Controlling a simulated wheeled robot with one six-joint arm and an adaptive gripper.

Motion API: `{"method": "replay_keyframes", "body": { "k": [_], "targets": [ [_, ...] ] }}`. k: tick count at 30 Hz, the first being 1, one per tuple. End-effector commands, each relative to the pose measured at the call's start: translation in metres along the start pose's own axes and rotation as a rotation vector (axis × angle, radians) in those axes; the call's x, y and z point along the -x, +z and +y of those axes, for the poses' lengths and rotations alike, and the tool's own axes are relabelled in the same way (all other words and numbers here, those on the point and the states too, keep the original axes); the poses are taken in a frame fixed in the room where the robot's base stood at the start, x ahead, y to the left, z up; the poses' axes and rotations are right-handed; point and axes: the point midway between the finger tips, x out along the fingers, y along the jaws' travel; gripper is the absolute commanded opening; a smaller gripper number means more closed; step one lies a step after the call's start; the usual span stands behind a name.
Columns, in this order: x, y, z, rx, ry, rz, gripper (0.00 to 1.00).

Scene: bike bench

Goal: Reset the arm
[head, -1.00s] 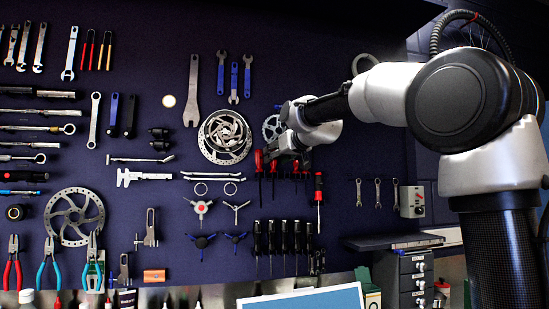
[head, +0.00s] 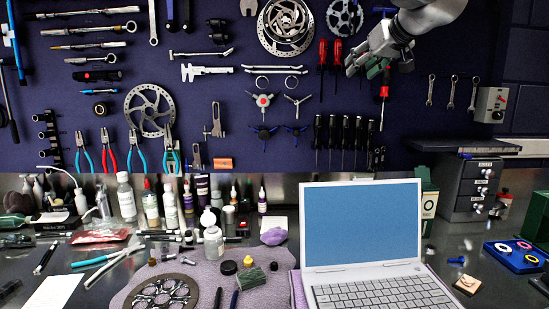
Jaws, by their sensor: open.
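My gripper (head: 378,68) is at the top right of the head view, in front of the dark tool wall. Its grey fingers point down and are open, with nothing seen between them. A red-handled screwdriver (head: 384,93) shows just below the fingers; I cannot tell whether they touch. My arm comes in from the top edge, and most of it is out of the picture.
Below, the bench holds an open laptop (head: 361,228), several bottles and a brake disc (head: 161,293) on a cloth. A grey drawer cabinet (head: 472,188) and a blue tray (head: 516,256) stand at right. Red screwdrivers (head: 322,57) hang left of my gripper.

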Motion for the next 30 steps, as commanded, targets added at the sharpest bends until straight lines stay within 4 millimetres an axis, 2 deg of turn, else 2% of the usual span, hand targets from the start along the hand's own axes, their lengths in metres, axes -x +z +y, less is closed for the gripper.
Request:
{"method": "replay_keyframes", "body": {
  "k": [1,4,6,8,9,12,15,18,19,24,30],
  "targets": [
    [0.000,0.038,0.002,-0.009,0.004,-0.087,0.47],
    [0.015,0.120,0.011,-0.035,0.028,-0.270,0.47],
    [0.032,0.176,0.018,-0.053,0.051,-0.386,0.47],
    [0.051,0.222,0.024,-0.068,0.073,-0.477,0.47],
    [0.066,0.251,0.027,-0.079,0.088,-0.535,0.47],
    [0.102,0.321,0.035,-0.103,0.127,-0.659,0.47],
    [0.136,0.379,0.040,-0.123,0.163,-0.745,0.47],
    [0.160,0.417,0.043,-0.136,0.191,-0.770,0.47],
    [0.164,0.422,0.044,-0.140,0.198,-0.766,0.47],
    [0.174,0.419,0.047,-0.155,0.216,-0.719,0.47],
    [0.174,0.419,0.047,-0.158,0.218,-0.719,0.47]
  ]
}}
